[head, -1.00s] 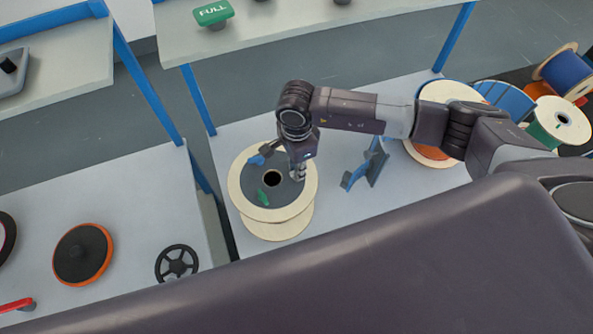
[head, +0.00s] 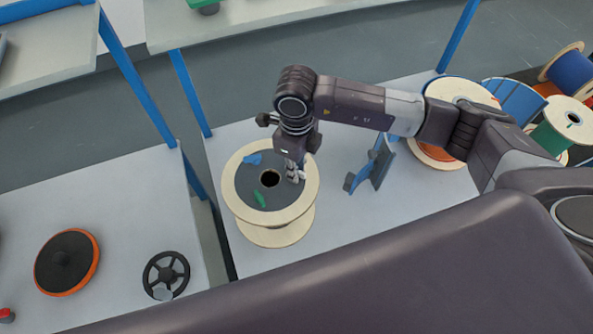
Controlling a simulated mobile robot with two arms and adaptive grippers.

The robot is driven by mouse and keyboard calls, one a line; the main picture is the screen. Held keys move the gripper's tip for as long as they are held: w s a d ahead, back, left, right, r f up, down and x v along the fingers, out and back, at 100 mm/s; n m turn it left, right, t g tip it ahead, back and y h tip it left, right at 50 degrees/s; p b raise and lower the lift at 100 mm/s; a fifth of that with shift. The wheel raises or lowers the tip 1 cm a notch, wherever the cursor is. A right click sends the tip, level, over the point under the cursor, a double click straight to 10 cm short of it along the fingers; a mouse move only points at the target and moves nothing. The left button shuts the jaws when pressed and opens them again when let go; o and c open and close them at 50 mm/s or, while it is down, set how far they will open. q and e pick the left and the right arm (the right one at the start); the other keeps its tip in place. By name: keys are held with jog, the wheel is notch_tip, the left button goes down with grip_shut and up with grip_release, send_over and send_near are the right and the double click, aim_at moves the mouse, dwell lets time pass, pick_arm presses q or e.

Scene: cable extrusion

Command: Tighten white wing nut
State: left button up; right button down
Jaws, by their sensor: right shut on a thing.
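A wooden spool (head: 310,188) with a dark grey disc (head: 245,183) on top stands on the light table. The disc has a round centre hole. A blue wing nut (head: 252,159) and a green wing nut (head: 260,199) sit on the disc, at its far left and near side. My right gripper (head: 295,175) points down at the disc's right side, shut on what seems to be the white wing nut. The fingers hide most of that nut, so its seating cannot be seen. My left gripper is not in view.
A blue and grey bracket (head: 370,170) stands right of the spool. More cable spools (head: 566,70) are at the right. A black handwheel (head: 166,273) and an orange-rimmed disc (head: 67,262) lie on the left table. My dark arm link covers the foreground.

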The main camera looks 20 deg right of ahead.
jog(key=m+b, duration=0.1)
jog(key=m, duration=0.2)
jog(key=shift+a+m+b, duration=0.1)
jog(key=shift+m+b, duration=0.25)
jog(key=shift+m, duration=0.05)
jog(key=m+b, duration=0.1)
jog(key=m, duration=0.2)
jog(key=shift+a+m, duration=0.1)
jog(key=shift+m, duration=0.2)
jog(key=m+b, duration=0.1)
jog(key=m, duration=0.2)
jog(key=shift+m, duration=0.3)
jog(key=shift+a+m+b, duration=0.1)
jog(key=shift+m+b, duration=0.45)
jog(key=shift+m, duration=1.35)
jog(key=c, duration=1.9)
grip_release()
jog(key=shift+r, duration=0.25)
notch_tip(320, 180, up, 12)
jog(key=shift+f, duration=0.2)
